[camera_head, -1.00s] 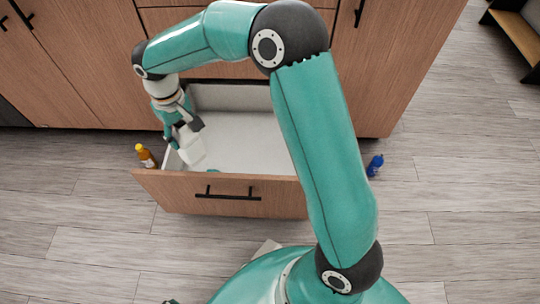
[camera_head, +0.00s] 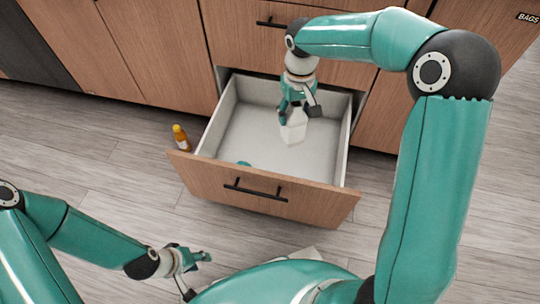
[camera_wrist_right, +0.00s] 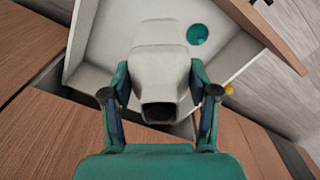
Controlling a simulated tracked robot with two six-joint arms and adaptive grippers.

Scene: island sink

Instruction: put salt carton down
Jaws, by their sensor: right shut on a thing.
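The salt carton (camera_head: 292,126) is a plain white carton. My right gripper (camera_head: 298,107) is shut on it and holds it over the open drawer (camera_head: 267,202), towards the back right. In the right wrist view the carton (camera_wrist_right: 160,60) sits between the two fingers, with the pale drawer floor behind it. I cannot tell whether its lower end touches the floor. My left gripper (camera_head: 196,274) is in front of the drawer, low in the head view, with its fingers apart and nothing between them.
A small teal round thing (camera_head: 243,164) lies in the drawer near its front; it also shows in the right wrist view (camera_wrist_right: 198,34). An orange bottle (camera_head: 181,138) stands outside the drawer's left side. Most of the drawer floor is bare.

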